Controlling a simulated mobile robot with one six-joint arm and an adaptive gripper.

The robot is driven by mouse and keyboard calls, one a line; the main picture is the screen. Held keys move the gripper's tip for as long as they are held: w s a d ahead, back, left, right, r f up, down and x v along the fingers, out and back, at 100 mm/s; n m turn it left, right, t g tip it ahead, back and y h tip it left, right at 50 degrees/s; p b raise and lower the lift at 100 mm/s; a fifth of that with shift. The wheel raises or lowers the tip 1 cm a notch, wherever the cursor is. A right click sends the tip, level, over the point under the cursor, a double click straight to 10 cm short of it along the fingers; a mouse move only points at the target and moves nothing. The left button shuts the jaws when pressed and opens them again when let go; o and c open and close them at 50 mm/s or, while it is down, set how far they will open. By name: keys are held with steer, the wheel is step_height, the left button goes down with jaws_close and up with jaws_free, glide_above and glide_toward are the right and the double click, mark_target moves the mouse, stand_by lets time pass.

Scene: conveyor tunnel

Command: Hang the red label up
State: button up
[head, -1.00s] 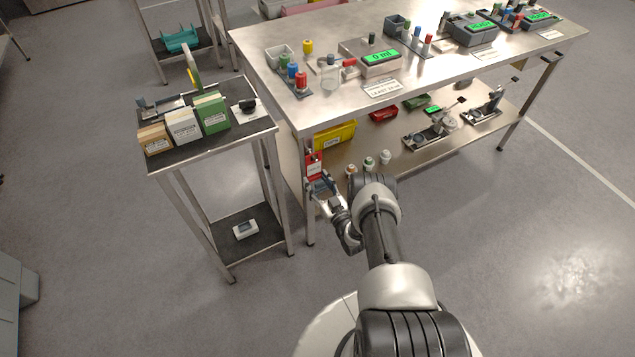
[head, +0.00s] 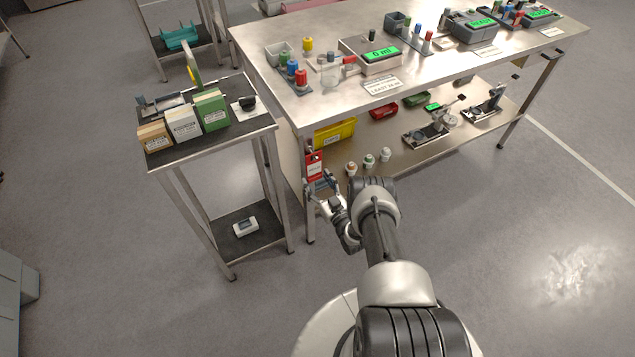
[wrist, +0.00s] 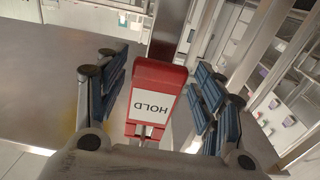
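The red label (head: 314,166) is upright at the near left corner of the large steel table, by its leg. In the wrist view the label (wrist: 153,98) shows a white panel reading HOLD, upside down in the picture. My gripper (head: 320,183) is just below and in front of it in the head view. In the wrist view its two blue-padded fingers stand apart on either side of the label, with a gap visible on each side. What the label hangs from or rests on is not clear.
The steel table (head: 330,105) carries bottles and devices on top. Its lower shelf (head: 395,160) holds bins, small bottles and instruments. A small side stand (head: 190,152) with box files is close on the left. Open floor lies in front and to the right.

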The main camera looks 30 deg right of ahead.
steer(key=shift+o, duration=0.9)
steer(key=s, duration=1.2)
steer(key=shift+d+f, duration=0.2)
steer(key=shift+f, duration=0.05)
